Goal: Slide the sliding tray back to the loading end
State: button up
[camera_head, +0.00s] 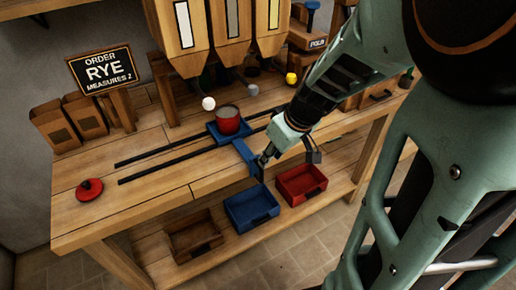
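The blue sliding tray (213,130) sits on two dark rails (170,162) that run along the bench top. It carries a red pot (229,127) whose open top shows grey-brown contents. A blue handle (245,155) reaches from the tray to the front of the bench and bends down over its edge. My gripper (265,160) is at the front part of this handle, pointing down. Its fingers are small and partly hidden, so I cannot tell whether they hold the handle or are only beside it.
A red lid (89,190) lies on the bench at the left, with bare rail between it and the tray. Wooden hoppers (230,30) hang above the back. An order sign (102,70) reads RYE, MEASURES 2. Blue (251,208) and red (301,184) bins stand below the front edge.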

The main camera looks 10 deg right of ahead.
aim_at(262, 171)
jog(key=b+x, duration=0.2)
jog(key=x, duration=0.7)
jog(key=shift+a+f+b, duration=0.15)
jog(key=shift+f+b, duration=0.25)
grip_shut()
